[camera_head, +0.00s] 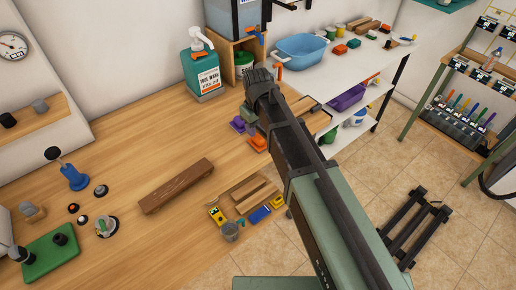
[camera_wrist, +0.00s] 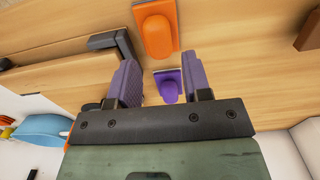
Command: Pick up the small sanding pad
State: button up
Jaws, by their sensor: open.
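The small sanding pad (camera_wrist: 170,88) is purple with a rounded grip on a flat base. It lies on the wooden workbench and shows between my gripper's fingers in the wrist view. In the head view the purple pad (camera_head: 236,125) is partly hidden by my gripper. My gripper (camera_wrist: 162,76) is open and empty, with its two grey-purple fingers to either side of the pad in the picture. I cannot tell the height gap. A larger orange sanding pad (camera_wrist: 156,28) lies just beyond; it also shows in the head view (camera_head: 257,143).
A dark wooden plank (camera_head: 176,186) lies on the workbench (camera_head: 130,145) to the left. A green soap bottle (camera_head: 202,71) stands at the back. A white shelf cart with a blue basin (camera_head: 300,48) stands behind my arm.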

aim_at(258, 137)
notch_tip(258, 137, down, 6)
jog(key=b, duration=0.5)
jog(key=shift+s+d+r, duration=0.1)
jog(key=shift+d+r, duration=0.05)
jog(key=shift+r, duration=0.35)
jog(key=c, duration=0.8)
jog(key=shift+o, duration=0.2)
notch_tip(258, 137, up, 20)
jog(key=p, duration=2)
